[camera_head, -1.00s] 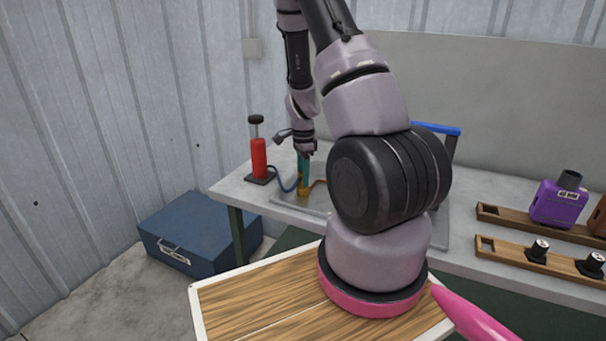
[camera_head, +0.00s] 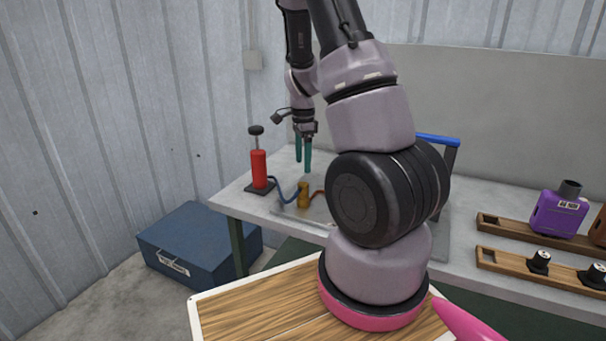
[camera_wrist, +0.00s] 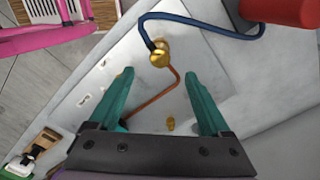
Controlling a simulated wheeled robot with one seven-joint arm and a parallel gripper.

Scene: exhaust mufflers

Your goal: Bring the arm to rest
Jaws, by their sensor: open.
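My gripper (camera_head: 303,164) hangs over the left part of the grey workbench (camera_head: 238,196), its two teal fingers pointing down. It is open and empty, with clear air between the fingers. In the wrist view, my gripper (camera_wrist: 163,95) shows both fingers spread apart above the metal plate. A brass fitting (camera_head: 303,195) stands on the plate below the fingers, apart from them. It also shows in the wrist view (camera_wrist: 160,57), with a blue hose and a copper-coloured tube running to it. My arm rises in front of the bench and hides part of the plate.
A red pump cylinder (camera_head: 259,169) stands left of my gripper. A blue-handled frame (camera_head: 438,139) is partly behind my arm. A purple muffler (camera_head: 559,212) sits on a wooden rack (camera_head: 499,222) at right. A blue toolbox (camera_head: 195,243) lies on the floor. Space above the bench is free.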

